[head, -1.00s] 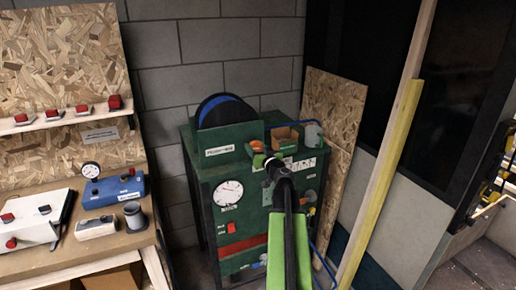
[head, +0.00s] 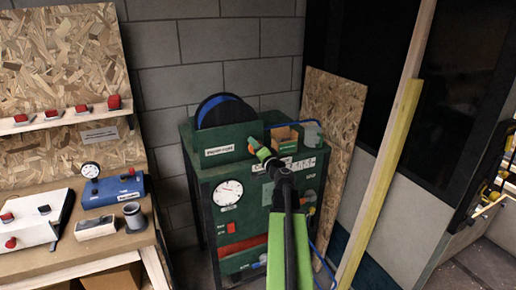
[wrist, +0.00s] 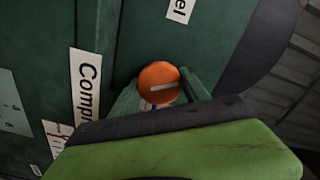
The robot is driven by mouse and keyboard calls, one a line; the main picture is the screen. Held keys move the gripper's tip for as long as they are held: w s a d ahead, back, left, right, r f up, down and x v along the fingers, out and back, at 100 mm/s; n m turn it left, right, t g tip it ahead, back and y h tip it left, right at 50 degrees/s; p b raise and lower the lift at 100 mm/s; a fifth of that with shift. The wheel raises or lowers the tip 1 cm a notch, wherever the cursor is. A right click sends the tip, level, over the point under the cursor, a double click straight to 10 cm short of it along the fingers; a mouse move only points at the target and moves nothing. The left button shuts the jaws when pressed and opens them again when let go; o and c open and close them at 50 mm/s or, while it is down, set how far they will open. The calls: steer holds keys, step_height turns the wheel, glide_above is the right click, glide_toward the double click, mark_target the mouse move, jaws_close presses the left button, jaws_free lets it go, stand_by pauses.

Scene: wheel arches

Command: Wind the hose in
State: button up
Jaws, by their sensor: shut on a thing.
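The reel (head: 212,106) is a dark disc with a blue band, behind a labelled green plate on top of the green machine (head: 205,185). A thin blue hose (head: 296,123) shows at the machine's back right; blue also shows low at its right side. My gripper (head: 257,147) is at the machine's top front edge, right of the plate. In the wrist view my gripper (wrist: 163,90) has its green fingers on either side of a round orange knob (wrist: 160,76) with a pale slot, and is shut on it. My arm hides part of the machine's front.
A cardboard box (head: 285,137) and a grey container (head: 312,134) stand on the machine's top right. A workbench (head: 100,245) with devices is at left. A chipboard sheet (head: 335,115) and a leaning yellow plank (head: 385,180) are close at right.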

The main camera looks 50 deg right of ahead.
steer(key=shift+s+d+m, duration=0.1)
steer(key=shift+m, duration=0.8)
steer(key=o, duration=1.3)
steer(key=shift+o, duration=0.3)
